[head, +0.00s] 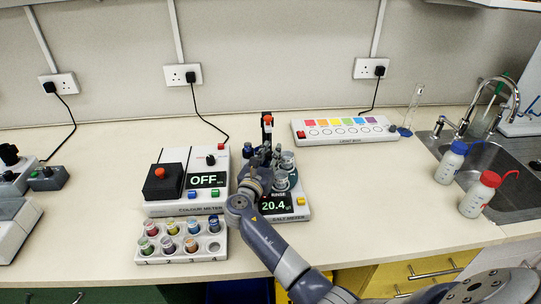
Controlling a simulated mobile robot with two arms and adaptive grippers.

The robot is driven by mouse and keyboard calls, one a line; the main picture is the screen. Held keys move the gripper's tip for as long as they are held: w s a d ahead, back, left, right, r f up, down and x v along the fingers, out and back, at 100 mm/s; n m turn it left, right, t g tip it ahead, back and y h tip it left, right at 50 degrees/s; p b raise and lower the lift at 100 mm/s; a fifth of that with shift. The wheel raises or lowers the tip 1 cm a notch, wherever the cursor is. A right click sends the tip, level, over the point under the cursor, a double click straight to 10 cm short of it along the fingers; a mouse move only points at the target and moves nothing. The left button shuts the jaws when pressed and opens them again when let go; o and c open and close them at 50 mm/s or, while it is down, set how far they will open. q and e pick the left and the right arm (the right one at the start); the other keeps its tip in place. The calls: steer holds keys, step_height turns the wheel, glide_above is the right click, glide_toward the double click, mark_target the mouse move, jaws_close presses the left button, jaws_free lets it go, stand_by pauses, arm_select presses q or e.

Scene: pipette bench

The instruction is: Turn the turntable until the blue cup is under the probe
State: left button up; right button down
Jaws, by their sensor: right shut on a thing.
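The salt meter (291,215) shows 20.4 on its display. Clear cups (280,181) stand on its turntable, which is mostly hidden. Another clear cup (287,158) stands behind. I cannot make out which cup is blue. A dark upright post with a red top (267,120), likely the probe stand, rises at the back; the probe tip is hidden. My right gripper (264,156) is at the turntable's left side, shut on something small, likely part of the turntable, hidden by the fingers. My left gripper is not in view.
Left of my right arm stand the colour meter (185,209), reading OFF, and a rack (146,258) of coloured vials. A light box (345,138) lies behind on the right. Wash bottles (480,194) stand by the sink (500,165). The bench between is clear.

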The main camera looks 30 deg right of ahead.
steer(key=shift+s+a+f+m+g+h+b, duration=0.1)
steer(key=shift+f+m+g+h+b, duration=0.25)
steer(key=shift+g, duration=0.25)
stand_by(0.7)
stand_by(0.4)
steer(key=c, duration=1.5)
jaws_free()
steer(key=shift+c, duration=0.2)
steer(key=shift+o, duration=0.7)
steer(key=shift+r, duration=0.2)
steer(key=shift+a, duration=0.1)
steer(key=v, duration=1.2)
steer(key=shift+f, duration=0.15)
